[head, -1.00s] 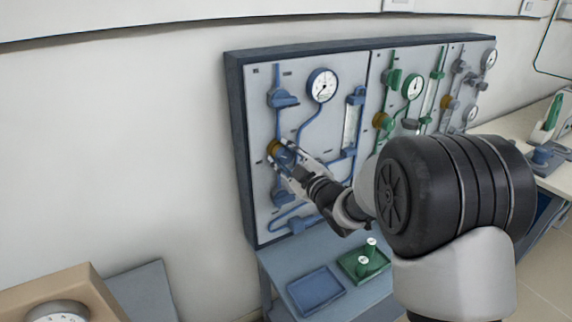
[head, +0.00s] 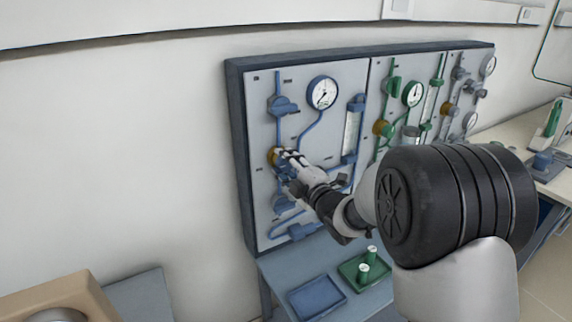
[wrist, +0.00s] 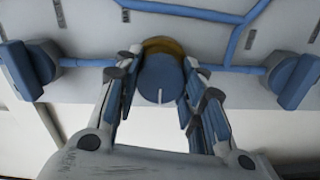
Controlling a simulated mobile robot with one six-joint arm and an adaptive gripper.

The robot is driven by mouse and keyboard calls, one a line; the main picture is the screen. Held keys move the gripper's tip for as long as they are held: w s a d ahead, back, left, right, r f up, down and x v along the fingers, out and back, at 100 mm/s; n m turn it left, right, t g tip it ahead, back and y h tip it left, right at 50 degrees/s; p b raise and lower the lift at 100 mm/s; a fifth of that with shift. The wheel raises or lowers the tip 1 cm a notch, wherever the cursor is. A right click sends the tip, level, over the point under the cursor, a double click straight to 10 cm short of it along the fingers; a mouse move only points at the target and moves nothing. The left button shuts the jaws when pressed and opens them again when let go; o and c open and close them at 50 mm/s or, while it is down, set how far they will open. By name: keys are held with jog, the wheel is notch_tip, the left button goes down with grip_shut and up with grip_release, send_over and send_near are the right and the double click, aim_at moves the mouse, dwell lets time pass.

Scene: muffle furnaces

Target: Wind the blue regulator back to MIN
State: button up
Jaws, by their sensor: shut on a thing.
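The blue regulator (wrist: 162,82) is a round knob with a white pointer mark on its face, seen in the wrist view. The mark points to the bottom of that picture. A brass collar (wrist: 163,46) sits behind the knob; it also shows in the head view (head: 272,156). My gripper (head: 285,158) reaches the knob from the front. In the wrist view my gripper (wrist: 162,66) has its fingers on both sides of the knob, shut on it. In the head view the fingers hide the knob. No MIN marking is readable.
The blue panel section has a pressure gauge (head: 323,92) above and blue valves (wrist: 297,80) (wrist: 27,70) on both sides of the knob. A green section (head: 398,75) lies to the right. Below are a blue tray (head: 317,298) and a green tray (head: 352,270) with green pieces.

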jog(key=shift+r, duration=0.1)
jog(key=o, duration=1.1)
jog(key=v, duration=1.2)
